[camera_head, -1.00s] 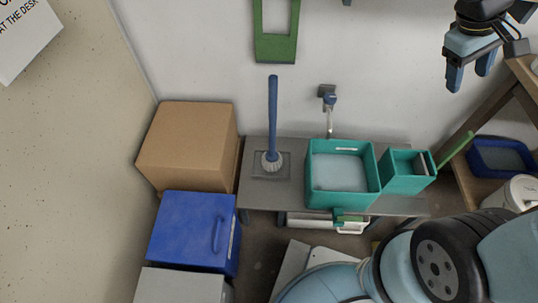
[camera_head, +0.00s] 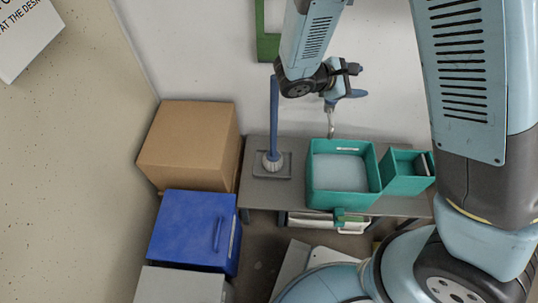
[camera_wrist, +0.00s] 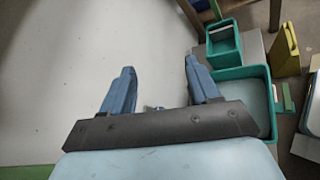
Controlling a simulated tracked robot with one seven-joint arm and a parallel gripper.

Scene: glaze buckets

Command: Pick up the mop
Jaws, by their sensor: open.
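The mop (camera_head: 274,130) stands upright at the left of the grey table, with a blue handle and a pale bristled head (camera_head: 271,162) on a dark square plate. My arm hides the top of its handle in the head view. I cannot make out the mop in the wrist view.
A teal basin (camera_head: 342,203) and a smaller teal bin (camera_head: 404,184) stand on the table (camera_head: 262,202) right of the mop. A tap (camera_head: 330,122) is behind the basin. A cardboard box (camera_head: 188,146) and a blue box (camera_head: 190,232) stand left of the table.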

